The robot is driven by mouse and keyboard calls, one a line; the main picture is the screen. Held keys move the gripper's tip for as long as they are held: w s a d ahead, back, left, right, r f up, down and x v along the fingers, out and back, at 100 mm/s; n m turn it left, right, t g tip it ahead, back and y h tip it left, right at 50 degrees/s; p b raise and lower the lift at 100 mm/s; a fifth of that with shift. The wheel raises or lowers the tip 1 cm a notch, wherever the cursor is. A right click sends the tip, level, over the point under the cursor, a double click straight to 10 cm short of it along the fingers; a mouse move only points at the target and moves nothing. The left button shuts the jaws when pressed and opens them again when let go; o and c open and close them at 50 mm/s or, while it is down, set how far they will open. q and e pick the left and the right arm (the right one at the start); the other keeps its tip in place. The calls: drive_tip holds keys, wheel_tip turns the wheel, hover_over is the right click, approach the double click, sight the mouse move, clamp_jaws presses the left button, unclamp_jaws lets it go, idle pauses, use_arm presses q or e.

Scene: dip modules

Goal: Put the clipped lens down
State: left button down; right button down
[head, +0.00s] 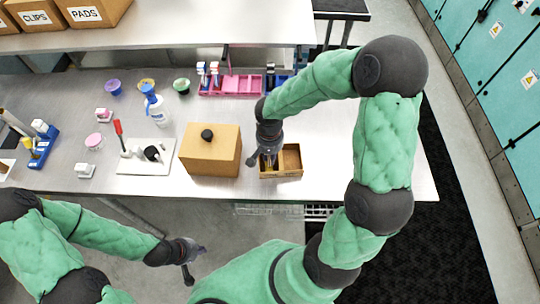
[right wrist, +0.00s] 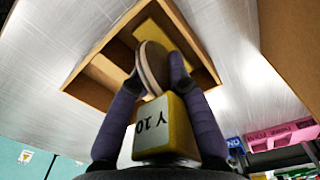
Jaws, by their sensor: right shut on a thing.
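My right gripper (head: 268,160) points down over the left part of a wooden divided box (head: 283,174). In the right wrist view the gripper (right wrist: 153,75) is shut on the clipped lens: a yellow clip block (right wrist: 168,125) labelled "Y 10", with a dark-rimmed round disc (right wrist: 153,66) between the fingertips. The box (right wrist: 98,92) lies beyond it, with a yellow surface (right wrist: 172,35) in one compartment. Whether the clipped lens touches the box, I cannot tell. My left gripper (head: 189,268) hangs in front of the table, its fingers unclear.
A cardboard box (head: 210,155) with a dark knob stands left of the wooden box. A white board (head: 135,166) with a red-handled tool lies further left. A pink rack (head: 230,84) is behind. The table right of the wooden box is clear.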

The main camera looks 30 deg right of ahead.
drive_tip(key=shift+f, duration=0.1)
drive_tip(key=c, duration=1.1)
unclamp_jaws()
drive_tip(key=shift+c, duration=0.2)
drive_tip(key=shift+r, duration=0.2)
wheel_tip(320, 180, up, 12)
drive_tip(key=shift+f+p, duration=0.1)
drive_tip(key=shift+p, duration=1.05)
